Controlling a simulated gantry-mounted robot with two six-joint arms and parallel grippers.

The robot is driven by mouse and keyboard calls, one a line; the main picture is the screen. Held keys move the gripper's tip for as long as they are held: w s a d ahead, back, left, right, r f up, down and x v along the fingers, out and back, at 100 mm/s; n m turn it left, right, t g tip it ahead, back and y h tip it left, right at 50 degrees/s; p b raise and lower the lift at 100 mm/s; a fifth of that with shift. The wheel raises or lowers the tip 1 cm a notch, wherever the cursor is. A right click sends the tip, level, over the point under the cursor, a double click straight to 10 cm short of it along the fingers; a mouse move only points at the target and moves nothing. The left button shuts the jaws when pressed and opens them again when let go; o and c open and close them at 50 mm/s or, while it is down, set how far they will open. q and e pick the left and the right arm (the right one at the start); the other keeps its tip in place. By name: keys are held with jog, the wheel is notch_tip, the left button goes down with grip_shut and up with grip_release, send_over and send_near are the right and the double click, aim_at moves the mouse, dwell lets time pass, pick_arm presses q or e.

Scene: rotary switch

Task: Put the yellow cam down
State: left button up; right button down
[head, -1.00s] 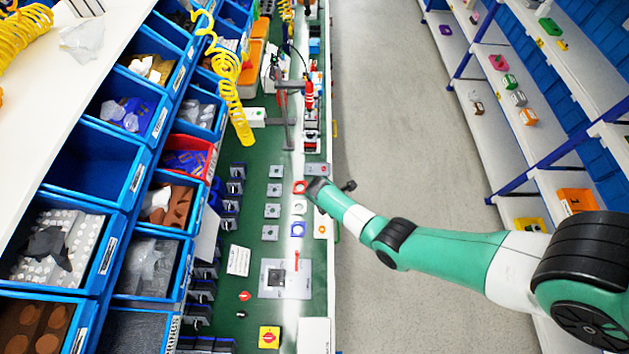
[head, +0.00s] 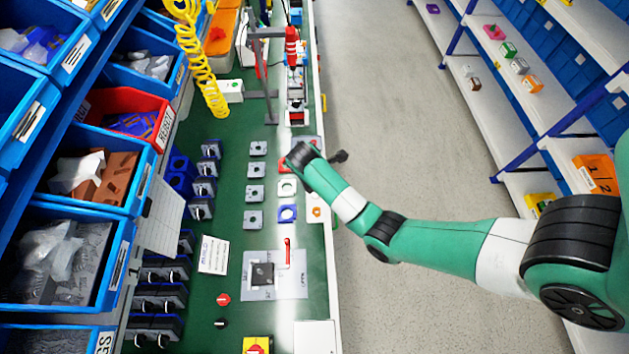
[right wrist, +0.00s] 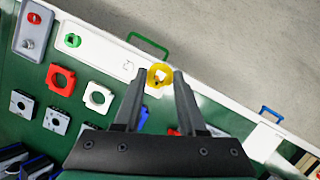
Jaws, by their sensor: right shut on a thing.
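The yellow cam (right wrist: 159,76), a small ring-like piece, sits between the two fingertips of my right gripper (right wrist: 158,78) in the right wrist view. The gripper is shut on it. Behind the cam in that view is the white strip (right wrist: 120,64) along the bench edge; I cannot tell whether the cam touches it. In the head view my right arm reaches in from the right, and its wrist (head: 300,156) is over the bench's right edge. The fingers and cam are hidden there. My left gripper is not in view.
A red square ring (right wrist: 60,79) and a white square ring (right wrist: 98,97) lie on the green bench, beside grey square plates (right wrist: 56,120). A green ring (right wrist: 72,40) lies on the white strip. A blue square ring (head: 287,213) lies below my wrist in the head view.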

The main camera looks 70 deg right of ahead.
jog(key=w+d+f+b, duration=0.2)
jog(key=d+f+b, duration=0.1)
jog(key=b, duration=0.1)
jog(key=w+d+f+b, duration=0.3)
jog(key=b, duration=0.1)
jog(key=w+d+f+b, duration=0.3)
jog(key=b, duration=0.1)
jog(key=shift+w+d+f, duration=0.15)
jog(key=shift+d, duration=0.1)
jog(key=shift+w+d, duration=0.15)
jog(key=shift+d, duration=0.05)
jog(key=f+b, duration=0.3)
jog(key=b, duration=0.1)
jog(key=shift+w+d+f, duration=0.2)
jog(key=shift+d+f, duration=0.05)
jog(key=shift+f, duration=0.15)
jog(key=shift+a, duration=0.1)
